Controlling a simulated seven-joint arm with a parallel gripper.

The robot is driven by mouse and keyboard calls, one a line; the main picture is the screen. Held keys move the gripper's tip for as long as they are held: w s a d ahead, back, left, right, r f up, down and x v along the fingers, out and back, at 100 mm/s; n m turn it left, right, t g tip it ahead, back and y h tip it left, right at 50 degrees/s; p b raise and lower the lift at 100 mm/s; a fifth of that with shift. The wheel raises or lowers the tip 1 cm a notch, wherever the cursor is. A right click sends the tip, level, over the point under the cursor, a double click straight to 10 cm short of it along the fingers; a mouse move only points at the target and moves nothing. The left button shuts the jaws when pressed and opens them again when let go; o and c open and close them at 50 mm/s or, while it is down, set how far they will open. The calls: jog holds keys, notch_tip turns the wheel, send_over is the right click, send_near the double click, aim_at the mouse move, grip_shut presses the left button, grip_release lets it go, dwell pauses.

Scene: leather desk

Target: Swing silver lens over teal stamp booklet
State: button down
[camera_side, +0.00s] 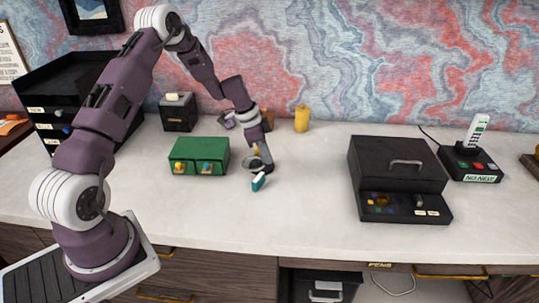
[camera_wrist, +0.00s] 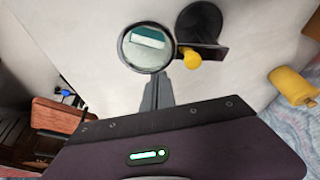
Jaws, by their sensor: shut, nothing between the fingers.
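The silver lens (camera_wrist: 147,49) is a round glass in a dark-edged ring on an arm with a yellow knob (camera_wrist: 191,58), joined to a round black stand (camera_wrist: 199,20). In the wrist view, the teal stamp booklet (camera_wrist: 149,38) shows inside the lens ring, teal with a white edge. In the side view, the booklet (camera_side: 259,182) is on the desk just in front of the lens (camera_side: 256,163). My gripper (camera_wrist: 160,80) is shut and empty, its tips close to the near edge of the ring. Whether they touch it is unclear.
A green two-drawer box (camera_side: 199,156) stands left of the lens. A black case (camera_side: 398,165) with a handle stands to the right, with free desk between. A yellow cylinder (camera_side: 302,119) stands behind; a small dark box (camera_side: 178,112) is at the back left.

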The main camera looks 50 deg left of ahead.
jog(key=w+d, duration=0.3)
jog(key=a+v, duration=0.1)
jog(key=v, duration=0.9)
jog(key=s+a+f+n+t+h, duration=0.1)
jog(key=s+a+n+h, duration=0.2)
jog(key=a, duration=0.5)
jog(key=s+a+f+n+h, duration=0.1)
jog(key=s+a+n, duration=0.2)
jog(key=s+a, duration=0.45)
jog(key=w+d+r+x, duration=0.1)
jog(key=x, duration=1)
jog(key=shift+w+d, duration=0.2)
jog(key=shift+d, duration=0.15)
jog(key=shift+d+f, duration=0.1)
